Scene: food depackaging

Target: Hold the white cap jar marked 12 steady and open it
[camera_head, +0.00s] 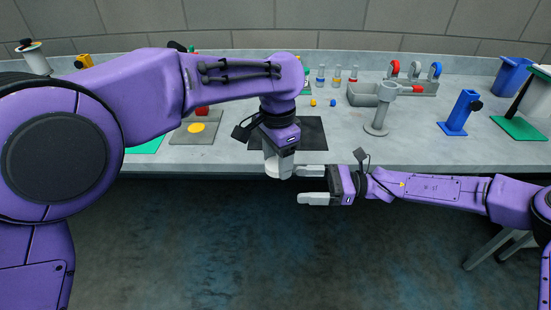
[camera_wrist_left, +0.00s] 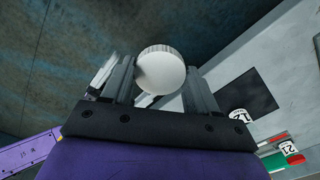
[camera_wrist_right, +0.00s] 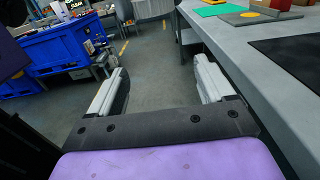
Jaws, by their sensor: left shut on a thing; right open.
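My left gripper (camera_head: 279,165) points down just in front of the table's front edge. In the left wrist view it (camera_wrist_left: 159,72) is shut on a jar, whose round white cap (camera_wrist_left: 161,68) shows between the fingers. The jar's body and any number on it are hidden there. In the head view the jar is hard to tell from the pale fingers. My right gripper (camera_head: 305,185) is open and empty, close beside the left one on its right and pointing left. The right wrist view shows its fingers (camera_wrist_right: 162,70) apart with nothing between them.
A black mat (camera_head: 312,130) lies on the grey table behind my left gripper. A grey stand (camera_head: 377,118), a blue stand (camera_head: 459,113) and a grey tray (camera_head: 362,95) stand to the right. A board with a yellow disc (camera_head: 196,128) lies left. Open floor lies in front.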

